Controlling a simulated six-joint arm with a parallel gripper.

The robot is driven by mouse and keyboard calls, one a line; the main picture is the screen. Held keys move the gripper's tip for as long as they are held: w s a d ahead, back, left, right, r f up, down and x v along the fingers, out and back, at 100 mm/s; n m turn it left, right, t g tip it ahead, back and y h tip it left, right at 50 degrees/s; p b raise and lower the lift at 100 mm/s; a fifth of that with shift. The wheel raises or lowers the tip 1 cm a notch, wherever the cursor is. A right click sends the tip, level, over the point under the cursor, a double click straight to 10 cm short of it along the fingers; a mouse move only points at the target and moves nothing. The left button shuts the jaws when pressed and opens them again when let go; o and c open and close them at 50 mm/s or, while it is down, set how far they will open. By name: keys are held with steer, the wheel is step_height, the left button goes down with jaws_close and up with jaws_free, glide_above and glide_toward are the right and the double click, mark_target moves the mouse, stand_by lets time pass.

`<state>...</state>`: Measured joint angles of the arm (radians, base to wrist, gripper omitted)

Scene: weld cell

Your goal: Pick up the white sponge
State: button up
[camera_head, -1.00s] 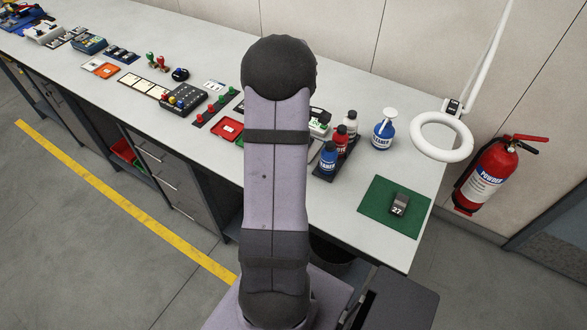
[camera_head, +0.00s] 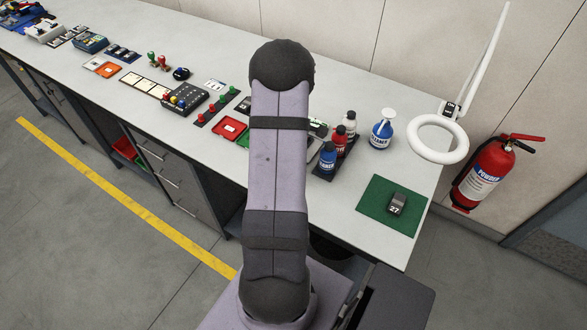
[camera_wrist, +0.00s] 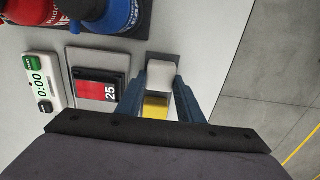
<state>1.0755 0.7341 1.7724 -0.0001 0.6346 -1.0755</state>
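My gripper (camera_wrist: 160,80) shows in the wrist view with its two blue fingers apart, pointing down at the bench. The white sponge (camera_wrist: 161,73) looks like a small pale block at the fingertips, on a dark grey pad (camera_wrist: 163,57). The fingertips lie on either side of it, very close to its edges; I cannot tell if they touch. A yellow block (camera_wrist: 155,108) shows between the fingers, nearer my palm in the picture. In the head view my arm hides the gripper and the sponge.
Left of the gripper are a case with a red panel marked 25 (camera_wrist: 97,88) and a white timer (camera_wrist: 41,82). Blue (camera_head: 328,158) and red bottles stand close by in a dark tray. A green mat (camera_head: 375,211) carries a dark block (camera_head: 397,203).

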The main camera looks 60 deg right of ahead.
stand_by(0.3)
step_height(320, 180, up, 10)
steer(key=b, duration=0.3)
stand_by(0.4)
